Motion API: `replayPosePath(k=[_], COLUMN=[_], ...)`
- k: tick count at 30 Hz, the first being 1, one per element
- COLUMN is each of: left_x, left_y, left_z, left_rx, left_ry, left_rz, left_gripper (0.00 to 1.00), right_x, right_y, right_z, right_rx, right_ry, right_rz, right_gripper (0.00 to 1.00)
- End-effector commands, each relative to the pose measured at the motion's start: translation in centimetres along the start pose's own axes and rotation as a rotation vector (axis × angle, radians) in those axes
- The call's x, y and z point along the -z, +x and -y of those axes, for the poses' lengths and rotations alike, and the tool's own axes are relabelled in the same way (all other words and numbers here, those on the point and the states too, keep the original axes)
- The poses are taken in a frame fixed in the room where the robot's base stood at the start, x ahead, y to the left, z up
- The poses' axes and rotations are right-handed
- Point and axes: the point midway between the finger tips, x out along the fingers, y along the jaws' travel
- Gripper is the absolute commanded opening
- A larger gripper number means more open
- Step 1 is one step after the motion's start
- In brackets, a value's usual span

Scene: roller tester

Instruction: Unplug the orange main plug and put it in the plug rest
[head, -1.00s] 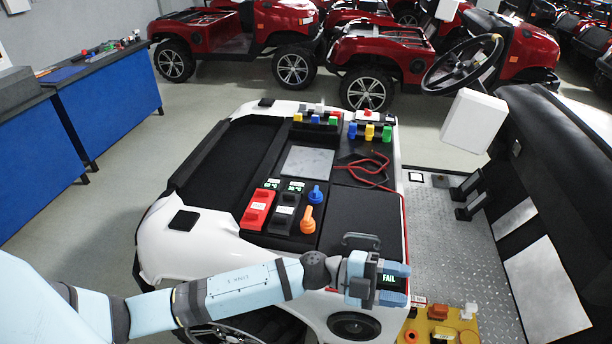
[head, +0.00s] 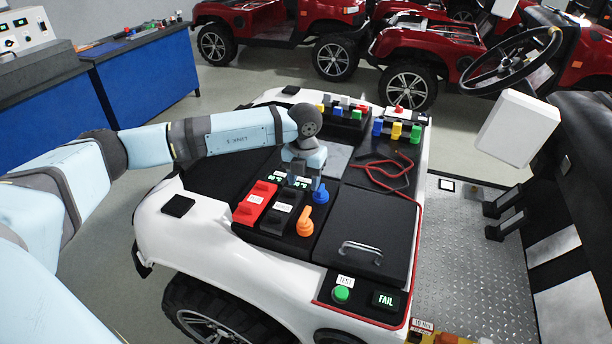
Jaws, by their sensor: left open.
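An orange handle-like piece (head: 305,222), perhaps the main plug, stands on the dark deck of the white cart, next to a similar blue piece (head: 321,193). My left gripper (head: 303,178) is open and points down over the deck, just behind and left of the blue piece, close to the small green displays. The orange piece is apart from it and in plain view. The fingers are small and partly hidden by the wrist, and I see nothing held. I cannot tell which part is the plug rest. My right gripper is out of view.
A red block (head: 255,203) and a black block (head: 283,212) stand left of the orange piece. Red and black leads (head: 385,172) lie to the right. A metal handle (head: 361,250) rises from the front panel. A green button (head: 341,293) and a FAIL display (head: 385,299) sit at the front corner.

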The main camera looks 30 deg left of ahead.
Motion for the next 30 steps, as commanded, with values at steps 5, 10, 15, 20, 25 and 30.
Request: replayPosePath(k=[5,10,15,20,25,30], left_x=[0.1,0.1,0.1,0.1,0.1,0.1], left_y=[3.1,6.6,9.7,11.6,12.6,12.8], left_z=[0.1,0.1,0.1,0.2,0.2,0.2], left_rx=[0.001,0.002,0.002,0.004,0.004,0.004], left_ry=[0.002,0.002,0.002,0.003,0.004,0.004], left_rz=[-0.005,-0.005,-0.004,-0.003,-0.002,-0.002], left_gripper=[0.51,0.51,0.51,0.51,0.51,0.51], right_x=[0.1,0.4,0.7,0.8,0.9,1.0], right_y=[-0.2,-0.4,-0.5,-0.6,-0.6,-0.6], right_z=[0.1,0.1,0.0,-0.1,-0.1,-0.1], right_rx=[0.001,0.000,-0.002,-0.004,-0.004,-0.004], right_ry=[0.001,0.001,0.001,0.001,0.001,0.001], right_rz=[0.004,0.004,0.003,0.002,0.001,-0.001], right_gripper=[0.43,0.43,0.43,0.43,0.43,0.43])
